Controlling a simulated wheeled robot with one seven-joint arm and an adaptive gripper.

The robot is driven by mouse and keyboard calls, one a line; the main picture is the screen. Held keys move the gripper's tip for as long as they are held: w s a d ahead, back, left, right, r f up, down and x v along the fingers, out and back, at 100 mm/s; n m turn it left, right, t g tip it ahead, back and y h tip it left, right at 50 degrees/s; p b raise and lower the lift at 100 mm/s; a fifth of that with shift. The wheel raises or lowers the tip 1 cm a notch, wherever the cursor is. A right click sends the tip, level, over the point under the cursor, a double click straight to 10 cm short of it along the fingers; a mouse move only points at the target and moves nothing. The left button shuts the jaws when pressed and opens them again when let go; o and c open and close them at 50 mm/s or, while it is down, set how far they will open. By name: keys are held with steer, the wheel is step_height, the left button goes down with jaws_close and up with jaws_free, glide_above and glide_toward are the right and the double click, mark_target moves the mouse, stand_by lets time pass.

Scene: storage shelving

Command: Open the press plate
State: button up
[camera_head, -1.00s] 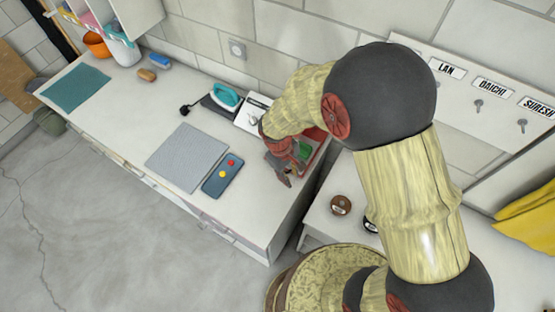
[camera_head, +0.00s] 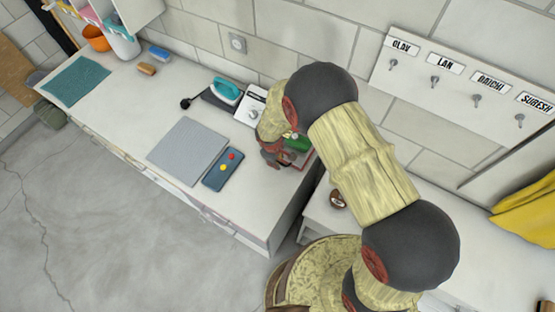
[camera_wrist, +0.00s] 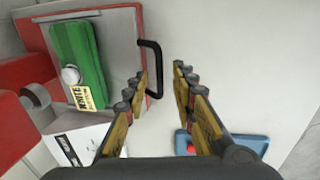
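The press in the wrist view has red parts (camera_wrist: 25,72) and a flat grey plate (camera_wrist: 122,45) with a black U-shaped handle (camera_wrist: 154,62) at its right edge. A green block (camera_wrist: 78,62) with a white knob and a paper label lies over the plate. My gripper (camera_wrist: 161,72) is open, with one finger on each side of the handle's outer bar; I see no clear contact. In the head view my gripper (camera_head: 279,160) is beside the red press (camera_head: 305,161), and my arm hides much of the press.
A blue panel with red and yellow buttons (camera_head: 222,170) and a grey ribbed mat (camera_head: 187,150) lie left of my gripper. A teal iron (camera_head: 226,92) stands behind. Key hooks (camera_head: 435,81) hang on the wall.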

steer(key=shift+f, duration=0.25)
steer(key=shift+c, duration=0.4)
jaws_close()
steer(key=shift+s, duration=0.1)
stand_by(0.5)
